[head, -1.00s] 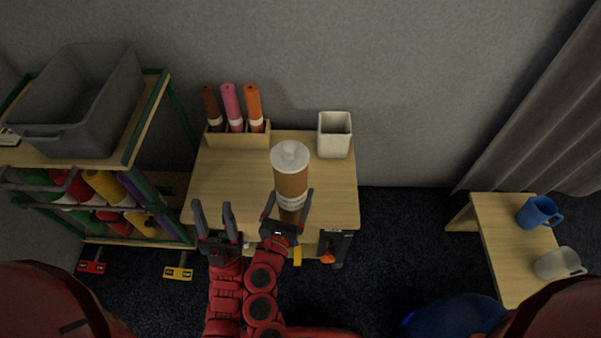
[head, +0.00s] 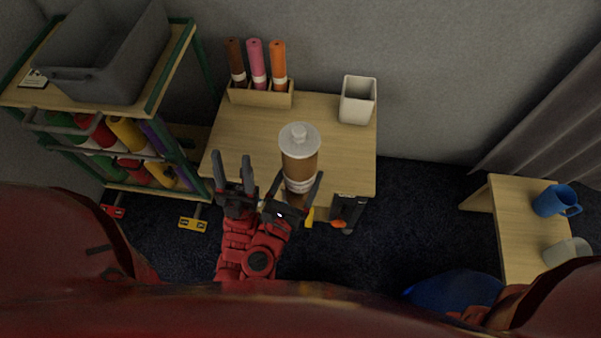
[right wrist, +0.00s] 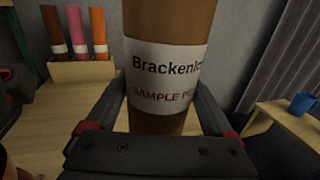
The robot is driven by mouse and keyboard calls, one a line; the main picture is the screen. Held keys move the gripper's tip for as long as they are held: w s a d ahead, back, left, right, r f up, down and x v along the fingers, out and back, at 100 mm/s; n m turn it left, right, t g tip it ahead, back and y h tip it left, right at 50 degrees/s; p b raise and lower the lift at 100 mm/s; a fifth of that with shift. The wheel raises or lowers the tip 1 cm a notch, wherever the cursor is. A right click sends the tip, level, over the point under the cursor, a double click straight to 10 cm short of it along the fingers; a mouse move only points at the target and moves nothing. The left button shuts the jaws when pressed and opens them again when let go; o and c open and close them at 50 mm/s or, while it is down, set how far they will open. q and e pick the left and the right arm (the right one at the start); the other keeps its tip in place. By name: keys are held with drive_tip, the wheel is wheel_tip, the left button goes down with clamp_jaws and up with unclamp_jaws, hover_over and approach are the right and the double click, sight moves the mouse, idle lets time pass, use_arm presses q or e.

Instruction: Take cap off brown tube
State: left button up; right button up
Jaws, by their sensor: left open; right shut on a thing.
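The brown tube (head: 300,172) stands roughly upright in front of me, with a white cap (head: 299,140) on its top end. In the right wrist view the tube (right wrist: 168,22) fills the middle and its white label shows; its cap is out of that frame. My right gripper (head: 293,187) is shut on the tube low down, around its lower part. My left gripper (head: 232,163) is open and empty, to the left of the tube and apart from it, its fingertips a little lower in the picture than the cap.
A wooden table (head: 240,132) lies behind the tube, with a holder (head: 260,96) of brown, pink and orange rolls and a white square cup (head: 357,102). A shelf with a grey bin (head: 105,60) stands left. A bench (head: 510,215) with a blue mug (head: 556,201) stands right.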

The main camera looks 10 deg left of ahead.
clamp_jaws()
